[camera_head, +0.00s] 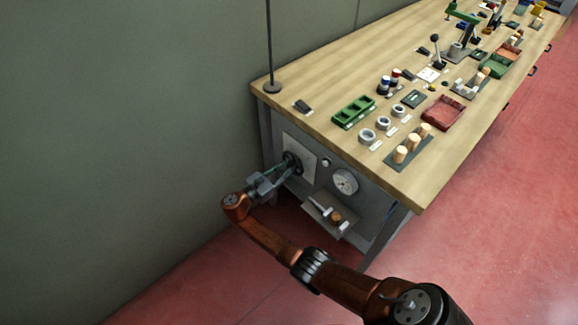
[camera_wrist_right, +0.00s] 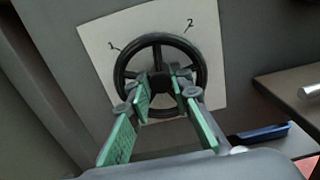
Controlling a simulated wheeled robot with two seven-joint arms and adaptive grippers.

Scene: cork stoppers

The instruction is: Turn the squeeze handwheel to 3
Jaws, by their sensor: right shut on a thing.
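The black handwheel (camera_head: 290,160) sits on a pale plate on the bench's end panel. In the right wrist view the handwheel (camera_wrist_right: 159,39) faces me, with several spokes and a round rim. The plate (camera_wrist_right: 206,52) carries a handwritten 1 at upper left of the wheel and a 2 at upper right; I see no 3. My right gripper (camera_head: 283,171) is at the wheel; in the wrist view its green-padded fingers (camera_wrist_right: 161,86) are shut on the wheel's lower middle. The fingers hide part of the lower wheel, so the exact grip spot is unclear. My left gripper is not in view.
Right of the wheel are a round dial gauge (camera_head: 345,181) and a small shelf (camera_head: 323,222) with tools. The wooden bench top (camera_head: 300,88) above holds a green tray (camera_head: 353,112), a red tray (camera_head: 443,112) and cork stoppers (camera_head: 413,141). A grey wall stands left; the red floor is clear.

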